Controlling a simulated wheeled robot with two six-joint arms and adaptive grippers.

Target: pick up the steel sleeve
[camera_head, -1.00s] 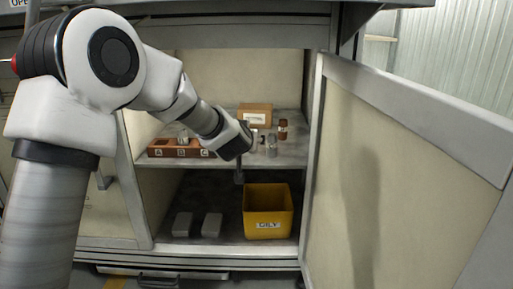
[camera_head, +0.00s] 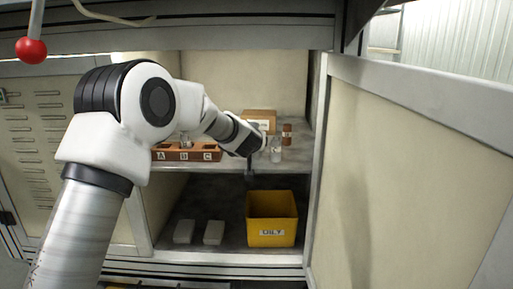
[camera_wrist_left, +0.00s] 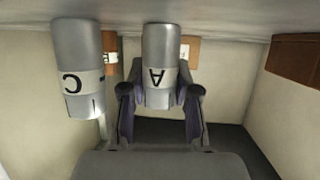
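Two grey steel sleeves stand on the upper shelf. The wrist view is upside down, and there one marked A (camera_wrist_left: 160,60) stands between and ahead of the fingertips of my left gripper (camera_wrist_left: 160,95). The fingers are apart, with a narrow gap on each side of the sleeve. The other sleeve, marked C (camera_wrist_left: 80,65), stands outside the fingers to the left there. In the head view the left gripper (camera_head: 258,142) is at the shelf front, with one sleeve (camera_head: 276,152) just right of it; the A sleeve is mostly hidden by it. My right gripper is not in view.
A brown bottle (camera_head: 287,133) and a cardboard box (camera_head: 258,117) stand behind the sleeves. A lettered wooden rack (camera_head: 185,154) lies to the left. Below are a yellow OILY bin (camera_head: 271,214) and two grey blocks (camera_head: 213,232). The open cabinet door (camera_head: 410,170) bounds the right side.

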